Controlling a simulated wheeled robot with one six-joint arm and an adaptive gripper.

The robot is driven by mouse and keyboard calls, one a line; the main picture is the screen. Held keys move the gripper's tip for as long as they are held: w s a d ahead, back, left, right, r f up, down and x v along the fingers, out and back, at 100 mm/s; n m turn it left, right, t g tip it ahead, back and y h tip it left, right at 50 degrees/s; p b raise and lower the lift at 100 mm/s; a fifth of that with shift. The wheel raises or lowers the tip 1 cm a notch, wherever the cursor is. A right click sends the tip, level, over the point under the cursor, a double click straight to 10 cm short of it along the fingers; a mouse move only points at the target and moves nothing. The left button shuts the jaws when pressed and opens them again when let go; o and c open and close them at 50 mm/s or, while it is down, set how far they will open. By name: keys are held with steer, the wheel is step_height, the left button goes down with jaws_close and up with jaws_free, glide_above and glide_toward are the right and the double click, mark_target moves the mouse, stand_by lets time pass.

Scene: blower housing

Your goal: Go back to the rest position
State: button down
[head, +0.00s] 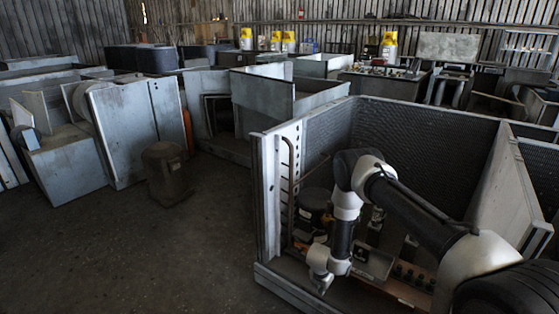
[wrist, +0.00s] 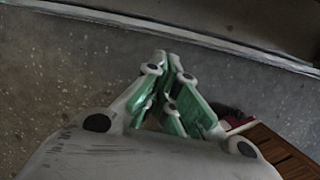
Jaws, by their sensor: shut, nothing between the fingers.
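My gripper (head: 322,284) hangs low at the front of the open blower housing (head: 262,195), pointing down near its lower front edge. The wrist view shows its green-padded fingers (wrist: 168,62) close together and empty, over a grey speckled surface. My arm bends down from the right over the inside of the housing. The housing has dark mesh walls and a light grey, perforated left post. I cannot tell how far the fingertips are from the surface below.
Inside the housing are a dark round unit (head: 314,198) and a brown board (head: 400,288) with dark knobs. A slatted brown piece (wrist: 275,150) lies right of the fingers. A metal edge (wrist: 200,32) crosses the top. A dark motor-like block (head: 166,172) stands on open floor.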

steer(key=s+d+r+m+h, duration=0.1)
steer(key=d+r+m+h, duration=0.35)
steer(key=d, duration=0.55)
steer(key=s+d+r+m+g, duration=0.1)
steer(key=d+r+m, duration=0.3)
steer(key=r, duration=0.6)
steer(key=s+d+r+m+g+h, duration=0.1)
steer(key=d+r+m+g, duration=0.15)
steer(key=r, duration=0.75)
steer(key=s+d+r+m, duration=0.1)
steer(key=d+r+m, duration=0.35)
steer(key=r, duration=0.55)
steer(key=s+a+r+m+t+y, duration=0.1)
steer(key=s+r+m, duration=0.5)
steer(key=s+r, duration=0.8)
steer(key=s+a+r+m+t+y, duration=0.1)
steer(key=s+r+m+t+y, duration=0.3)
steer(key=s+r, duration=1)
step_height(320, 180, up, 8)
steer(key=shift+a+f+m+t+y, duration=0.15)
steer(key=shift+m+t+y, duration=0.2)
steer(key=shift+m+y, duration=0.8)
